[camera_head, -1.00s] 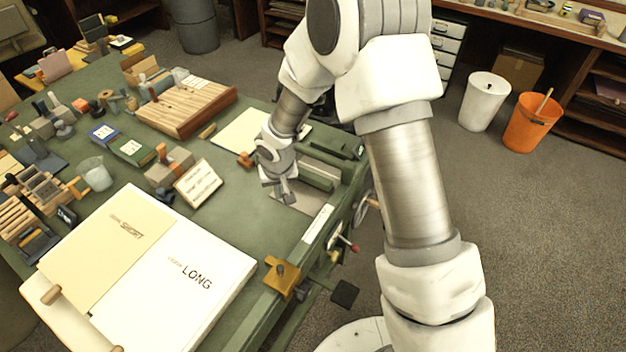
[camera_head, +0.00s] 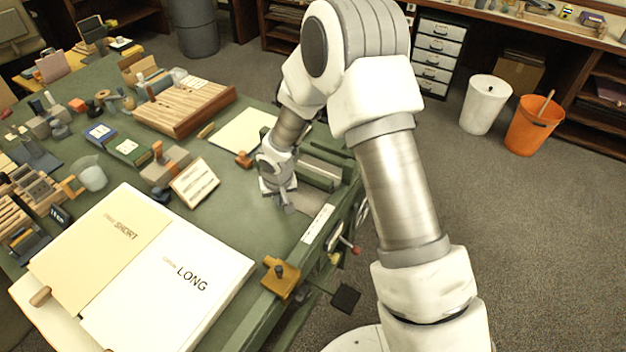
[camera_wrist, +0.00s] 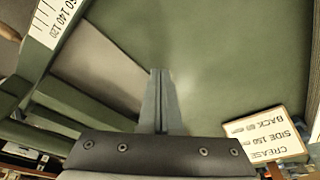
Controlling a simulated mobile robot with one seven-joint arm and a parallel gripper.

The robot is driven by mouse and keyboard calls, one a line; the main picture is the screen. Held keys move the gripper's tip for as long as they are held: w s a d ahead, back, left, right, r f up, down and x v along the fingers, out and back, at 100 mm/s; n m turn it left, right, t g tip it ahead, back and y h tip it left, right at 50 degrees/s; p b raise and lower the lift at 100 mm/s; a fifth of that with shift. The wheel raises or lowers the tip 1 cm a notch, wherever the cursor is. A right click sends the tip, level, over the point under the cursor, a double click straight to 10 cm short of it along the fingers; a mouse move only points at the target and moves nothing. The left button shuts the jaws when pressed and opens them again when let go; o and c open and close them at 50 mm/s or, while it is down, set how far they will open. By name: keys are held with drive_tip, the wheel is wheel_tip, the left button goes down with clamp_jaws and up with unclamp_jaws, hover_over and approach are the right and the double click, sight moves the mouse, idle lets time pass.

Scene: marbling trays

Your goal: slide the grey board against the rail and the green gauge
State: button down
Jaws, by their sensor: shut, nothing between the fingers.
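The grey board (camera_wrist: 100,66) lies flat on the green bench top, left of my fingers in the wrist view. In the head view only part of the grey board (camera_head: 309,196) shows beside my gripper. My gripper (camera_wrist: 157,72) points down with its fingers together and empty, its tips at the board's right edge in the wrist view; contact is unclear. In the head view my gripper (camera_head: 289,208) is low over the bench near its right edge. A green bar (camera_wrist: 84,101) runs along one board edge; I cannot tell whether it is the rail or the gauge.
A white scale strip (camera_head: 317,224) lies along the bench edge. A crease card (camera_head: 195,183) stands left of my gripper. A cream sheet (camera_head: 242,130) lies behind it. Large SHORT and LONG sheets (camera_head: 185,285) cover the front. Bare green bench lies between.

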drive_tip(key=shift+f+b, duration=0.5)
drive_tip(key=shift+b, duration=0.2)
drive_tip(key=shift+w+d, duration=0.55)
drive_tip(key=shift+d, duration=0.2)
idle(0.7)
drive_tip(key=shift+w+d+p, duration=0.2)
drive_tip(key=shift+d+p, duration=0.1)
drive_tip(key=shift+p, duration=0.05)
drive_tip(key=shift+d, duration=0.1)
idle(0.5)
drive_tip(key=shift+s+a+r+p, duration=0.1)
drive_tip(key=shift+a+r+p, duration=0.1)
drive_tip(key=shift+r+p, duration=0.45)
drive_tip(key=shift+s+a+r+p, duration=0.1)
drive_tip(key=shift+a+r+p, duration=0.1)
drive_tip(key=shift+r, duration=0.85)
drive_tip(key=shift+s+a+r+p, duration=0.15)
drive_tip(key=shift+r+p, duration=0.3)
drive_tip(key=shift+r, duration=0.4)
drive_tip(key=shift+w+r, duration=0.1)
